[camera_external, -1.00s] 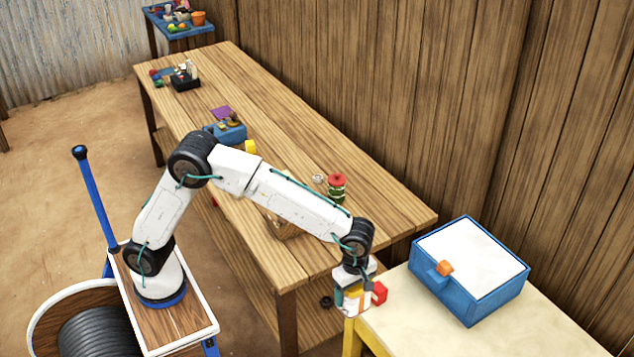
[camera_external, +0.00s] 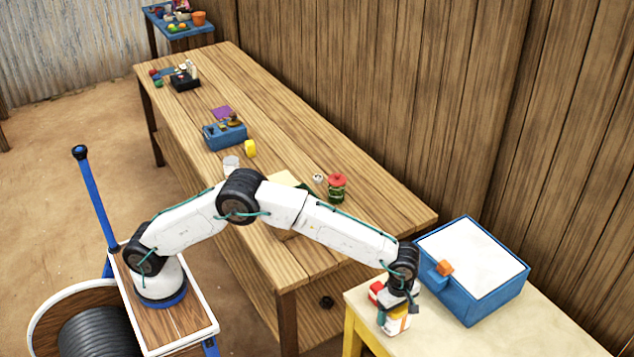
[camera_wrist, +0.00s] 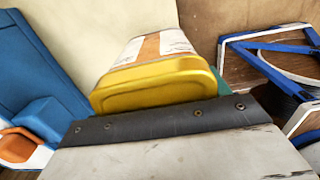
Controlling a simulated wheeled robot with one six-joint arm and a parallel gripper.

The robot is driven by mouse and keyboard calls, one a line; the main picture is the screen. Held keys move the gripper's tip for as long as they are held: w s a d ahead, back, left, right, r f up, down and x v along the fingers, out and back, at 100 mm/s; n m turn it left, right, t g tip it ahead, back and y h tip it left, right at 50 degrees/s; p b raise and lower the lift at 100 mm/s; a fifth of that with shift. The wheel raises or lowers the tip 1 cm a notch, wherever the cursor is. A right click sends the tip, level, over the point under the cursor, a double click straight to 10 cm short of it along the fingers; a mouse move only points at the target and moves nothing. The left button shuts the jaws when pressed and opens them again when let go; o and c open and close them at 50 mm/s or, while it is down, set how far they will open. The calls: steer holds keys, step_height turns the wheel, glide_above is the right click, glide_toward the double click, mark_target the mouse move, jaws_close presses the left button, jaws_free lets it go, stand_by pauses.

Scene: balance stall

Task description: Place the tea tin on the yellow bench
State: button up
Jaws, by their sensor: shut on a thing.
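The tea tin (camera_external: 394,326), white with an orange panel, is in my gripper (camera_external: 398,307) over the near left part of the yellow bench. In the wrist view the tin (camera_wrist: 155,75) shows its yellow end against a dark finger edge. My gripper is shut on it. The yellow bench (camera_external: 480,338) has a cream top and yellow legs; its top also shows in the wrist view (camera_wrist: 90,30). I cannot tell whether the tin touches the bench top.
A blue box (camera_external: 475,300) with a white top and an orange knob stands on the bench, right of my gripper. A small red thing (camera_external: 376,289) is close beside my gripper on the left. The bench front is clear. A long wooden table (camera_external: 390,205) stands behind.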

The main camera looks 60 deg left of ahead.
mark_target(405, 320)
steer(key=w+d, duration=0.2)
steer(key=shift+w+f, duration=0.15)
steer(key=shift+w, duration=0.2)
steer(key=shift+f, duration=1.7)
steer(key=shift+f, duration=0.1)
steer(key=o, duration=1.1)
